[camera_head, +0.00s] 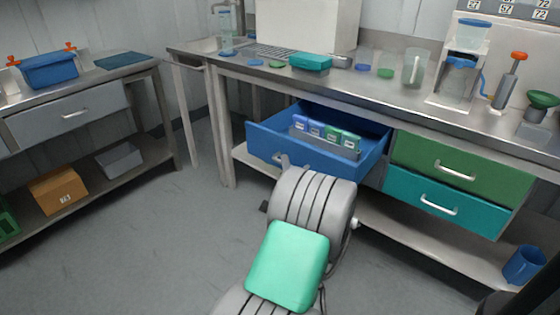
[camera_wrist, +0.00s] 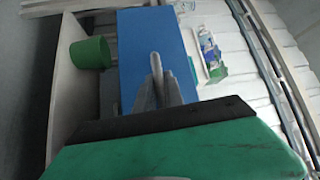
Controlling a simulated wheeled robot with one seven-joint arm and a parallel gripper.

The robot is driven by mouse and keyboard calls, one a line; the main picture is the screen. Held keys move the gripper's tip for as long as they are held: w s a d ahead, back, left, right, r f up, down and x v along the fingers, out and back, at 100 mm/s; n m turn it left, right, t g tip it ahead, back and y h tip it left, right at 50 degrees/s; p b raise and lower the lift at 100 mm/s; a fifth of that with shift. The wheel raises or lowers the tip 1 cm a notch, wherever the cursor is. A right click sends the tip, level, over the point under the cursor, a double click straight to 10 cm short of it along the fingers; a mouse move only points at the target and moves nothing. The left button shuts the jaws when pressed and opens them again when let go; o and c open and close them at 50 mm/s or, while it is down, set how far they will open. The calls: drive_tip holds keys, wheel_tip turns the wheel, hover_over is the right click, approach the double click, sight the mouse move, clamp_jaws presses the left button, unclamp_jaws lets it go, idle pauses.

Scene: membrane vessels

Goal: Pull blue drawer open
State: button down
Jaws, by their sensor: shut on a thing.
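The blue drawer (camera_head: 275,150) under the steel bench stands pulled out, with its inside showing. It holds a grey divided bin (camera_head: 330,148) with blue and green labelled packs. In the wrist view the blue drawer front (camera_wrist: 150,40) fills the upper middle. My gripper (camera_wrist: 157,82) is shut on the drawer's pale handle (camera_wrist: 165,68) at the front panel. In the head view my arm hides most of the gripper and part of the handle.
A green drawer (camera_head: 460,168) and a teal drawer (camera_head: 440,206) to the right are shut. A blue mug (camera_head: 524,264) stands on the lower shelf (camera_head: 430,245). A side bench (camera_head: 90,78) stands at left, with open floor (camera_head: 150,240) between.

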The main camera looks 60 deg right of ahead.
drive_tip(key=shift+a, duration=0.25)
drive_tip(key=c, duration=1.5)
unclamp_jaws()
drive_tip(key=shift+o, duration=0.2)
drive_tip(key=shift+a, duration=0.1)
drive_tip(key=b+v, duration=0.1)
drive_tip(key=v, duration=0.6)
drive_tip(key=shift+s+a, duration=0.2)
drive_tip(key=shift+f, duration=0.1)
